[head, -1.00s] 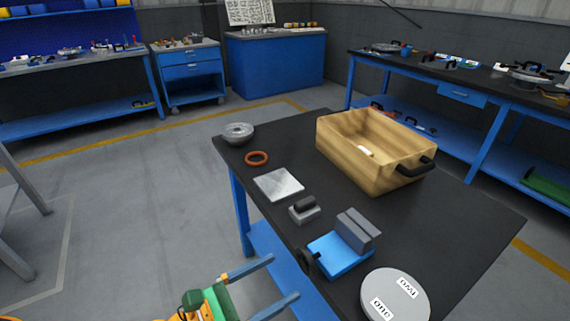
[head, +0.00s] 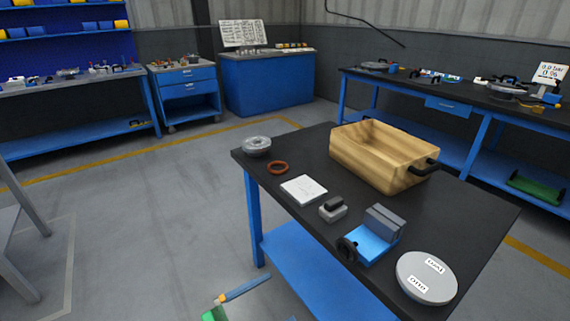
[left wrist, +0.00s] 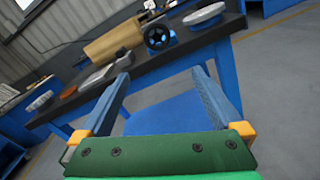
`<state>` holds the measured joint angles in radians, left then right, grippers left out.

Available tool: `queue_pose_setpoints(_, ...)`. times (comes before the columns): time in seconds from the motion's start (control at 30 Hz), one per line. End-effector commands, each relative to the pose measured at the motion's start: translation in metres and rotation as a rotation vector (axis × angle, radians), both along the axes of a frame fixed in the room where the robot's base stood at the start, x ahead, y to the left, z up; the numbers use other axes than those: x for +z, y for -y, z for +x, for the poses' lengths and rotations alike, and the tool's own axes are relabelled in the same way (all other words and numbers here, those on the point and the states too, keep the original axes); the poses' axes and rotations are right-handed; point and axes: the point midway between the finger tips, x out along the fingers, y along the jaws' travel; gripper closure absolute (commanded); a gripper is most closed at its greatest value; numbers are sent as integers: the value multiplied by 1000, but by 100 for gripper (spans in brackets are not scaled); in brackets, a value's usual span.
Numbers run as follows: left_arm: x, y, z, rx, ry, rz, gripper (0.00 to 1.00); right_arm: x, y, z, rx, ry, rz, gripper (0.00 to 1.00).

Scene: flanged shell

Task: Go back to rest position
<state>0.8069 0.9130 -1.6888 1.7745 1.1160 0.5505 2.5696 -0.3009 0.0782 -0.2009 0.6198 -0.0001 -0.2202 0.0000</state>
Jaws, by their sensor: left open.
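My left gripper (head: 268,284) is at the bottom of the head view, below and in front of the near table edge. Only one blue finger shows clearly there. In the left wrist view its two blue fingers (left wrist: 160,76) are spread apart with nothing between them. The flanged metal shell (head: 257,146) sits at the table's far left corner. An orange ring (head: 277,168), a pale square plate (head: 304,189) and a small grey block with a dark top (head: 333,209) lie along the near edge. My right gripper is not in view.
The dark-topped table (head: 460,210) also holds a wooden crate (head: 375,165) with a black handle, a blue vise (head: 372,242) with a black handwheel, and a grey disc (head: 427,278) with two labels. Benches stand along the walls.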

Motion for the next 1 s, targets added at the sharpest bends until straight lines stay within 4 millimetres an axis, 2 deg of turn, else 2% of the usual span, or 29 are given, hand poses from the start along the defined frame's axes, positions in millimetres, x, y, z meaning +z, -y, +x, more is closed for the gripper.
queue_pose_setpoints(0.23,-19,7,23,24,369,332,0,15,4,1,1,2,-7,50)
queue_pose_setpoints(0.37,-46,0,41,52,612,642,0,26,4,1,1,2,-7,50)
queue_pose_setpoints(0.47,-84,-20,49,42,764,972,0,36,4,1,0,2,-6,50)
queue_pose_setpoints(0.53,-128,-47,41,-32,831,1266,0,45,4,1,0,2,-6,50)
queue_pose_setpoints(0.57,-149,-60,31,-92,842,1389,0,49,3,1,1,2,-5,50)
queue_pose_setpoints(0.6,-179,-79,12,-198,844,1541,0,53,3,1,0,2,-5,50)
queue_pose_setpoints(0.67,-221,-105,-29,-400,827,1716,0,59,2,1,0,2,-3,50)
queue_pose_setpoints(0.7,-246,-119,-62,-553,810,1792,0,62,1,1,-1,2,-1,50)
queue_pose_setpoints(0.77,-275,-136,-115,-781,785,1850,0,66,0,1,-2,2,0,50)
queue_pose_setpoints(0.8,-289,-143,-151,-926,771,1858,0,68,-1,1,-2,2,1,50)
queue_pose_setpoints(0.9,-310,-154,-228,-1216,751,1814,0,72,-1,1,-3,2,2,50)
queue_pose_setpoints(1.0,-317,-158,-278,-1392,751,1749,0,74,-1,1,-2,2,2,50)
